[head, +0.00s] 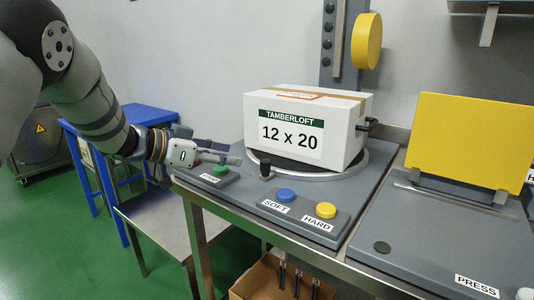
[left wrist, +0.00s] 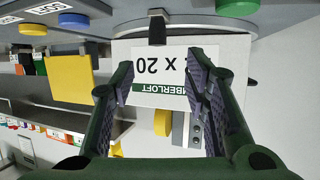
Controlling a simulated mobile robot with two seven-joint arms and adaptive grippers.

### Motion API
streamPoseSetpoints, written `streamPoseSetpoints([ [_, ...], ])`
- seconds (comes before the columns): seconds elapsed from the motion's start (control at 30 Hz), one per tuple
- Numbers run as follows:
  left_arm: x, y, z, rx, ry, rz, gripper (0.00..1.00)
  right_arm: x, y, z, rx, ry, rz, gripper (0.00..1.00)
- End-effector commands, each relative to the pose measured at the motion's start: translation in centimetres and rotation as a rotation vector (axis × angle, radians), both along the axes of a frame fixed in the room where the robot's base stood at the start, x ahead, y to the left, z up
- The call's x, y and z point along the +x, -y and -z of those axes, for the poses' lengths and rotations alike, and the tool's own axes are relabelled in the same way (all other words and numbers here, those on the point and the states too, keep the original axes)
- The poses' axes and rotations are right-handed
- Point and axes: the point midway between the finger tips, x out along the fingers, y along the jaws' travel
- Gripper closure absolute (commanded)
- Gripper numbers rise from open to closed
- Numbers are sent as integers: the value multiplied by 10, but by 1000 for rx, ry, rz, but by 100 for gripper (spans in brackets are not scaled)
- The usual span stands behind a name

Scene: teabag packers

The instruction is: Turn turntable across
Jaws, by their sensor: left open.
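The turntable (head: 342,174) is a round disc with a pale rim, set in a grey base. A white box (head: 345,120) labelled "TAMBERLOFT 12 x 20" sits on it. A dark upright peg (head: 266,169) stands at the turntable's front left edge; it also shows in the left wrist view (left wrist: 157,28). A dark handle (head: 368,124) shows at the right of the box. My left gripper (head: 236,154) is open and empty, left of the box and peg, apart from both. In the left wrist view, its fingers (left wrist: 161,65) frame the box's label (left wrist: 164,70). My right gripper is out of view.
A green button (head: 220,170) lies just below my left gripper. Blue SOFT (head: 285,195) and yellow HARD (head: 326,210) buttons are in front of the turntable. A yellow round pad (head: 367,42) is on a post behind. A yellow panel (head: 470,140) stands at right.

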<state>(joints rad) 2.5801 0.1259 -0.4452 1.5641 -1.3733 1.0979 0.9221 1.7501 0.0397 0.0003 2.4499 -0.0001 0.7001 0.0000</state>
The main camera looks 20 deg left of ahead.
Motion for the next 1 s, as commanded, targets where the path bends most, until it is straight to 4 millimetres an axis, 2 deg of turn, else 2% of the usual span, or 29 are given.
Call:
streamPoseSetpoints([
  [0.17, 17, 13, 12, 6, -5, 9, 58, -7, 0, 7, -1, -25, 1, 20],
  [0.3, 44, 35, 30, 7, -9, 10, 58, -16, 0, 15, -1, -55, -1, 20],
  [0.5, 75, 59, 44, 6, -6, 8, 58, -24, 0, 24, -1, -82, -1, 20],
  [0.63, 85, 66, 46, 5, -2, 7, 58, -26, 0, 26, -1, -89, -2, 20],
  [0.9, 88, 68, 44, 4, 1, 6, 58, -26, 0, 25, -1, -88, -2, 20],
  [0.93, 88, 68, 44, 4, 1, 6, 60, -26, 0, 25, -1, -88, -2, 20],
  [1.0, 87, 68, 44, 4, 1, 6, 76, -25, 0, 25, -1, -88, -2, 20],
])
